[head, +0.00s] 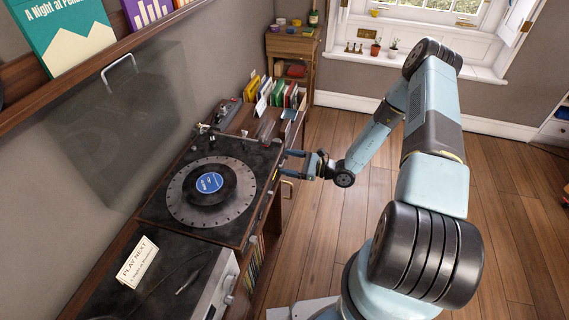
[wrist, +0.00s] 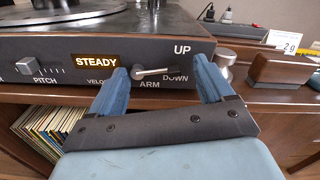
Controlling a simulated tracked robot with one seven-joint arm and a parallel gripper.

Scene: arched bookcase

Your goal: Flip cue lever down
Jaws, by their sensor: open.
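Whether the fingers touch the lever I cannot tell. In the head view my gripper (head: 294,164) is at the right front edge of the turntable (head: 160,208), which holds a dark record with a blue label (head: 209,182).
The front panel also has a PITCH slider (wrist: 37,70) and a lit STEADY display (wrist: 97,60). A wooden block (wrist: 284,67) sits to the right. A raised clear lid (head: 125,120) stands behind the turntable. Records (wrist: 50,130) are shelved below. The floor at right is clear.

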